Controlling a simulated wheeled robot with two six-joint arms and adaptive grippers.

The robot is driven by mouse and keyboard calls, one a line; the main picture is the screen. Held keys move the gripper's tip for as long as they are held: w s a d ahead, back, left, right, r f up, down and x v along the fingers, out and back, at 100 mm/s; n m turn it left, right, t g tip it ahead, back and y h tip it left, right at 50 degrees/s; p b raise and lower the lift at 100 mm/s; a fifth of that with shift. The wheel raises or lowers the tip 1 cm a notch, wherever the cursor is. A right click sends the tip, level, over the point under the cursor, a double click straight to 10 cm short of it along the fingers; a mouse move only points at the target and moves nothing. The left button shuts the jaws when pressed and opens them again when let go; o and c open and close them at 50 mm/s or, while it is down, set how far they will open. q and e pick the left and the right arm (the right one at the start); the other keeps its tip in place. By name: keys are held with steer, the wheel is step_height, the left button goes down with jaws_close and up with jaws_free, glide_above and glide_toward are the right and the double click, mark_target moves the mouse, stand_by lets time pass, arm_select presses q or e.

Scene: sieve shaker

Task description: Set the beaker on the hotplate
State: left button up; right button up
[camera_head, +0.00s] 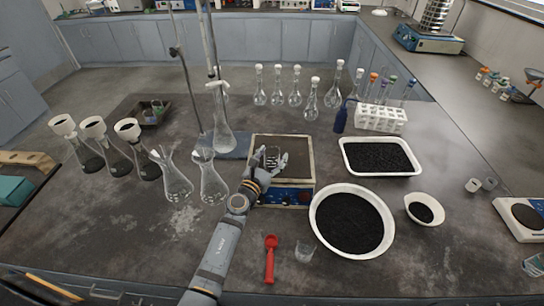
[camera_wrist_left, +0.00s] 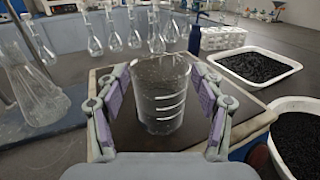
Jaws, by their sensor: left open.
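The clear glass beaker (camera_wrist_left: 160,100) with white graduation lines stands upright, apparently resting on the top of the hotplate (camera_head: 299,150). The hotplate's plate also shows in the left wrist view (camera_wrist_left: 243,118). My left gripper (camera_head: 273,157) reaches over the hotplate from the front, with its fingers on either side of the beaker. In the left wrist view the fingers are spread open, with the beaker between them and apparently small gaps at its sides. In the head view the gripper partly hides the beaker. My right gripper is not in view.
Two Erlenmeyer flasks (camera_head: 213,183) stand left of the hotplate. A flask on a retort stand (camera_head: 223,130) is behind left. A bowl of black granules (camera_head: 317,208) and a tray (camera_head: 347,160) lie right. A red scoop (camera_head: 270,258) and small glass beaker (camera_head: 305,252) lie in front.

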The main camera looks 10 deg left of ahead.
arm_select(q)
steer(key=shift+s+r+p, duration=0.1)
steer(key=shift+r+p, duration=0.15)
steer(key=shift+p, duration=0.05)
steer(key=s+a+b, duration=0.1)
steer(key=s+a, duration=0.1)
steer(key=s, duration=0.9)
steer(key=shift+s+b, duration=0.35)
steer(key=shift+a+f, duration=0.15)
steer(key=shift+f, duration=0.05)
